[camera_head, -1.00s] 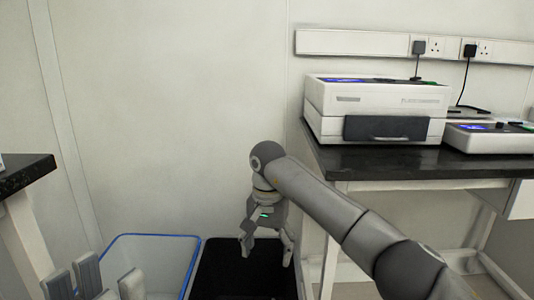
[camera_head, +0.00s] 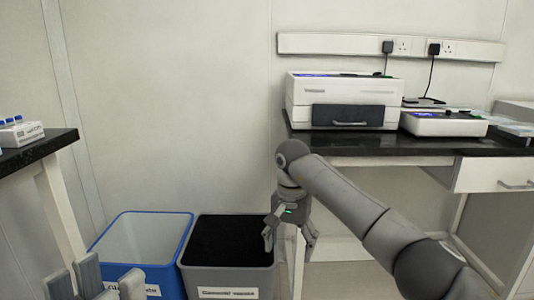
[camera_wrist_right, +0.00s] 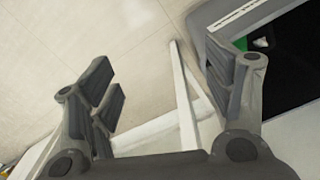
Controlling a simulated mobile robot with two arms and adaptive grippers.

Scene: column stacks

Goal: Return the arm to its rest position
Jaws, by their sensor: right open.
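My right arm reaches in from the right in the head view. Its gripper (camera_head: 289,238) hangs down, open, with nothing seen between its fingers. It is at the right side of the grey bin, in front of the bench leg. In the right wrist view the right gripper (camera_wrist_right: 165,105) shows its two fingers wide apart, with floor and a white bench frame beyond them. My left gripper (camera_head: 95,285) shows only in part at the bottom left edge of the head view, its fingers pointing up; whether it holds anything is hidden.
A blue bin (camera_head: 172,284) with a white inside and a grey bin (camera_head: 225,277) with a black inside stand on the floor. A dark-topped bench (camera_head: 420,146) at right bears a white machine (camera_head: 345,90) and a smaller device (camera_head: 443,123). Another bench (camera_head: 45,145) is at left.

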